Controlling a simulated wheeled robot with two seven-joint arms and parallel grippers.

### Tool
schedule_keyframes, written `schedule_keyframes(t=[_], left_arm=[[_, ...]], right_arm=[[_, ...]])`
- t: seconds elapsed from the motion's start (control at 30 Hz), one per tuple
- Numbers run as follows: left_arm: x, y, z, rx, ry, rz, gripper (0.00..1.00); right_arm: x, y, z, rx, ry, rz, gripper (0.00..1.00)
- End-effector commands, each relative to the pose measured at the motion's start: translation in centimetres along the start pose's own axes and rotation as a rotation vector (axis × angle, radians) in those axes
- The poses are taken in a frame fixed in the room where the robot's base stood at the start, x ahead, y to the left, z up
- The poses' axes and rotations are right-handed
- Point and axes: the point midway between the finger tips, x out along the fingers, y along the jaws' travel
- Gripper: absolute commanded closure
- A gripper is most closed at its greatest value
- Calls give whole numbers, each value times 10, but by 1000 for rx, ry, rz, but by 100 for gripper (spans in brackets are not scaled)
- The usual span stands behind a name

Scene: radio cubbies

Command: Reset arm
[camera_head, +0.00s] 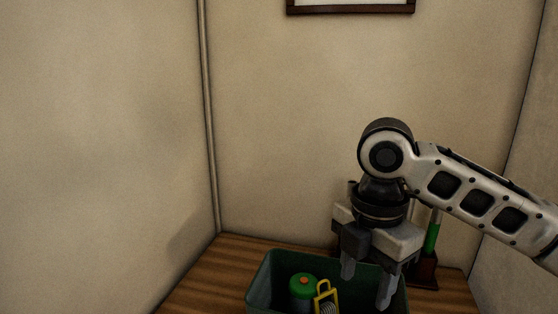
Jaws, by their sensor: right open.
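My right arm (480,203) comes in from the right edge. Its gripper (365,284) points down over the right part of a dark green bin (266,277). The two grey fingers are apart, with nothing seen between them. Whether the fingertips are below the bin's rim is hard to tell. My left gripper is not in view.
The bin stands on a wooden surface (205,275) and holds a green round object (303,287) and a yellow-framed item (326,298). A green-handled object (431,236) with a dark red base stands behind my gripper. Walls close in on the left, back and right.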

Motion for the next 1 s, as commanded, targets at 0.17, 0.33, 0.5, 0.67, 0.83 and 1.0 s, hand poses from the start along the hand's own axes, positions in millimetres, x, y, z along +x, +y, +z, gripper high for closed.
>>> schedule_keyframes(t=[0.17,0.33,0.5,0.67,0.83,1.0], left_arm=[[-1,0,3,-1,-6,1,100],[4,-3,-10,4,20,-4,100],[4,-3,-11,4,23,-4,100],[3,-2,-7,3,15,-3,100],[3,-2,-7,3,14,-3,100],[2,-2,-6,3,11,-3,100]], right_arm=[[26,14,-16,57,73,57,49],[53,29,-33,135,160,125,49],[84,45,-54,252,276,206,49],[122,60,-77,438,431,302,49],[174,68,-93,772,635,429,49],[229,48,-84,1145,757,553,49]])
